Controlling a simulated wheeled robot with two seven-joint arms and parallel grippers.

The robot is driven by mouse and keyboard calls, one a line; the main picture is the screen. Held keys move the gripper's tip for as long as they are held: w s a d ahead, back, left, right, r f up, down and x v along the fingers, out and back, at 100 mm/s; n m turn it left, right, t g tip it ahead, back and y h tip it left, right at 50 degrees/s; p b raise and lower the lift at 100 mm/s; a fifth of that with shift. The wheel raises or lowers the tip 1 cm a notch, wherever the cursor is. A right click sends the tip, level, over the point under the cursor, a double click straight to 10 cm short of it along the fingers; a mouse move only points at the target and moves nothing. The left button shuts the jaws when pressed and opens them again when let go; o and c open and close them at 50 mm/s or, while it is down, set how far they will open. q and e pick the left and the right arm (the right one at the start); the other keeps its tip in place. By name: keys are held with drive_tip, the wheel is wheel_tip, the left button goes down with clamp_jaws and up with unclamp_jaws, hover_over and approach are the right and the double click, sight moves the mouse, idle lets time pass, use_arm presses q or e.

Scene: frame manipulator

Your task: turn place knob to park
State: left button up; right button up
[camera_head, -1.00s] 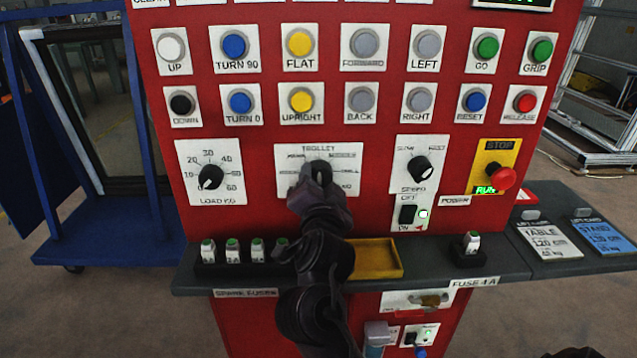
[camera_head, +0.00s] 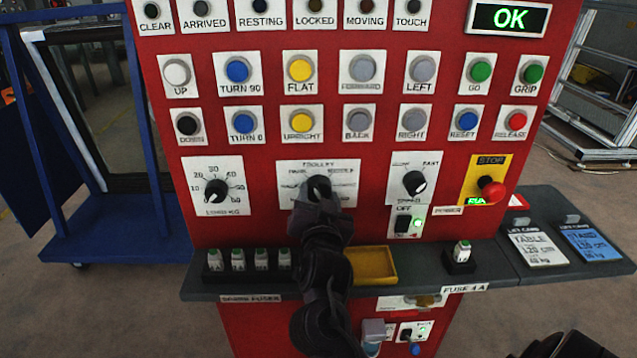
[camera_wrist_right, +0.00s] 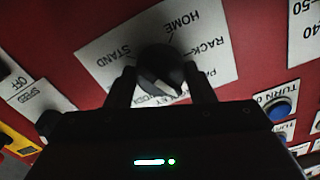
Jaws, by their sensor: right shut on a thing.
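The place knob (camera_head: 319,187) is a round black knob on the white trolley plate (camera_head: 345,172) in the middle of the red panel. My right gripper (camera_head: 318,196) is on it from below and hides part of the knob and plate. In the right wrist view the knob (camera_wrist_right: 160,66) sits between the two fingers of my right gripper (camera_wrist_right: 161,88), which are shut on it. HOME, RACK and STAND are readable around it, upside down; other labels are partly hidden. A pale mark shows on the knob, but I cannot tell which label it points at. My left gripper is not in view.
Push buttons fill the rows above. Below, a ledge holds several fuses and a yellow tray (camera_head: 374,265). The display (camera_head: 509,18) reads OK.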

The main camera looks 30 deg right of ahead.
drive_tip(key=n+p, duration=0.2)
drive_tip(key=p, duration=0.1)
drive_tip(key=shift+r, duration=0.25)
drive_tip(key=shift+f+n+p, duration=0.2)
drive_tip(key=shift+n+p, duration=0.9)
drive_tip(key=o, duration=1)
drive_tip(key=shift+c, duration=0.2)
drive_tip(key=b+v, duration=0.1)
drive_tip(key=v, duration=0.6)
drive_tip(key=shift+s, duration=0.35)
